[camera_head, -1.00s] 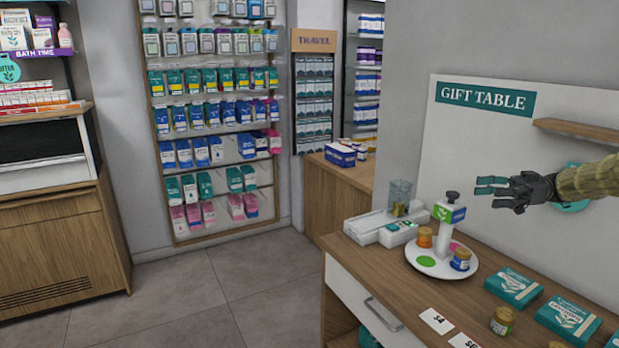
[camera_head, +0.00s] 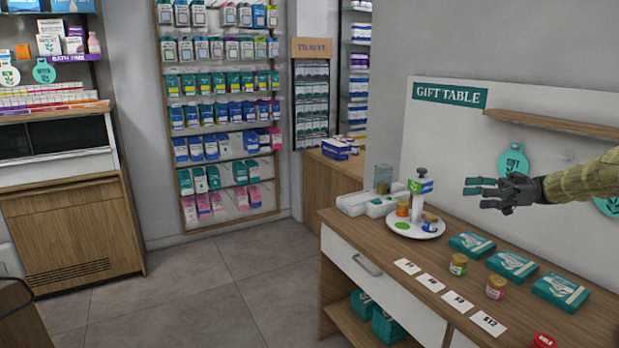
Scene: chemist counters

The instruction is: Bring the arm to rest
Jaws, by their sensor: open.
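My gripper (camera_head: 480,194) shows at the right of the head view, at the end of my arm, which reaches in from the right edge. Its dark fingers with teal tips are open and point left. Nothing is between them. It hangs in the air above the gift table (camera_head: 408,260), apart from the things on it, in front of the white back panel with the "GIFT TABLE" sign (camera_head: 450,95). A round white stand (camera_head: 414,228) with a white pump-like post and small jars is below and left of the gripper.
Teal boxes (camera_head: 472,243), small jars (camera_head: 458,264) and white price cards (camera_head: 430,283) lie on the table. A wooden shelf (camera_head: 550,124) juts from the panel above the gripper. Open floor (camera_head: 220,290) lies left of the table. Stocked wall racks (camera_head: 218,110) stand behind.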

